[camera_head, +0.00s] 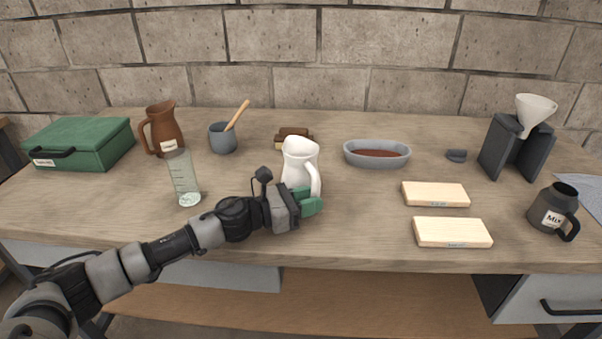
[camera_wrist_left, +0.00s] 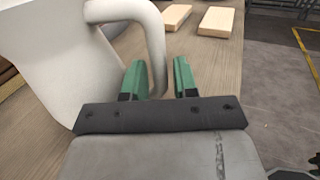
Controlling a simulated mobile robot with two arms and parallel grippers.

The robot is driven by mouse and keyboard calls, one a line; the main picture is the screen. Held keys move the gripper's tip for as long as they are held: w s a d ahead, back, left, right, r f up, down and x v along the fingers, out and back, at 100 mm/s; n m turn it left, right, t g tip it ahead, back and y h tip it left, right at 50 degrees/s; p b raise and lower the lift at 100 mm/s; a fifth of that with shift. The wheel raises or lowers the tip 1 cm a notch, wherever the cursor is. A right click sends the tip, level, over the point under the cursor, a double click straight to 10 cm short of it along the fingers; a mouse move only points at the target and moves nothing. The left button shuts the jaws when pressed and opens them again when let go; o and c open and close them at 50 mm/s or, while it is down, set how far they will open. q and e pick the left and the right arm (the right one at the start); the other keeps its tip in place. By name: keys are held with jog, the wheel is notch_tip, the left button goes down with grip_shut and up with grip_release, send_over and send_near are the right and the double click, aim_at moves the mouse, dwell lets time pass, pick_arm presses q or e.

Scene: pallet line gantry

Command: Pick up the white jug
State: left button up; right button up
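The white jug (camera_head: 299,163) stands upright on the wooden workbench (camera_head: 340,225), near the middle, with its handle toward the right front. My left gripper (camera_head: 312,203) is at the jug's front right, low by the handle. In the left wrist view the jug (camera_wrist_left: 50,50) fills the upper left, and its handle (camera_wrist_left: 152,35) curves down to the green fingertips. The left gripper (camera_wrist_left: 160,80) is open, with a gap between its two fingers. The handle's lower end is at the left finger; whether they touch is not clear. My right gripper is not in view.
Two pale wooden blocks (camera_head: 435,194) (camera_head: 452,232) lie to the right, near a dark mug (camera_head: 553,210).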

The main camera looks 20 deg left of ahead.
pick_arm(q)
jog(key=shift+w+d, duration=0.45)
jog(key=shift+d, duration=0.05)
grip_shut()
jog(key=shift+r, duration=0.2)
